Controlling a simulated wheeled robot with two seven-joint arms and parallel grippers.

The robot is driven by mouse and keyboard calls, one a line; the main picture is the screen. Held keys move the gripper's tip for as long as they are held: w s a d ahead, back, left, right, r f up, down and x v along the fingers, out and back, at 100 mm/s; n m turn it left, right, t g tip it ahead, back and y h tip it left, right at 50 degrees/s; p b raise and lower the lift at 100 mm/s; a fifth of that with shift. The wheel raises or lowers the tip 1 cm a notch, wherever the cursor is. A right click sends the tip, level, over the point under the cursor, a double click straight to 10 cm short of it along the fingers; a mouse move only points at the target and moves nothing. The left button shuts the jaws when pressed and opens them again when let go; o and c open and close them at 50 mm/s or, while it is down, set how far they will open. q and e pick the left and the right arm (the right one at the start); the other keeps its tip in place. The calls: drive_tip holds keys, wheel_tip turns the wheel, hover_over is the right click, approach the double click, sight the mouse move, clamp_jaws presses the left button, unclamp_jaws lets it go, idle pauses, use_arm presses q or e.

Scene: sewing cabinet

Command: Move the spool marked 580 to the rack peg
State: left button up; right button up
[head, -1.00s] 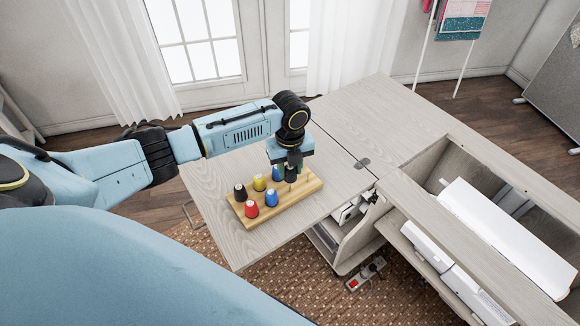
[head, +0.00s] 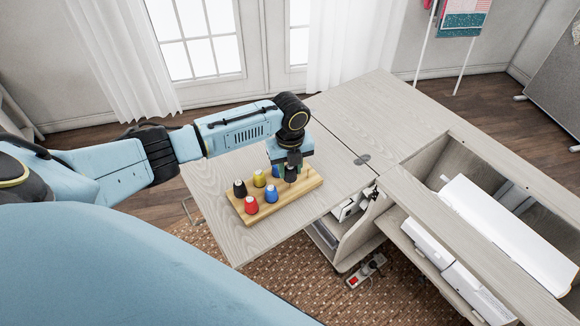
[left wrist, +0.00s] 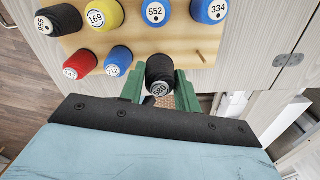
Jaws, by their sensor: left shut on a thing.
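The black spool marked 580 (left wrist: 160,78) is between the green fingers of my left gripper (left wrist: 160,88), which is shut on it. In the head view the left gripper (head: 290,168) is at the rack's far right part, and the black spool (head: 291,175) shows under it. The wooden rack (head: 309,185) lies on the table. In the left wrist view a bare peg (left wrist: 201,57) stands on the rack (left wrist: 185,45), to the right of the held spool. I cannot tell whether the spool touches the rack. My right gripper is not in view.
Other spools stand on the rack: black 855 (left wrist: 58,20), yellow 169 (left wrist: 103,13), blue 552 (left wrist: 154,11), blue 334 (left wrist: 210,10), a red one (left wrist: 79,64) and another blue one (left wrist: 118,60). The table (head: 340,120) is clear around the rack. An open cabinet (head: 440,165) stands right.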

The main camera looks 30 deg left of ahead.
use_arm(q)
drive_tip(key=shift+f+b, duration=0.8)
drive_tip(key=shift+f, duration=0.6)
drive_tip(key=o, duration=1)
drive_tip(key=shift+o, duration=0.2)
drive_tip(key=shift+r, duration=0.15)
wheel_tip(320, 180, up, 13)
drive_tip(key=p, duration=0.1)
drive_tip(key=shift+p, duration=0.3)
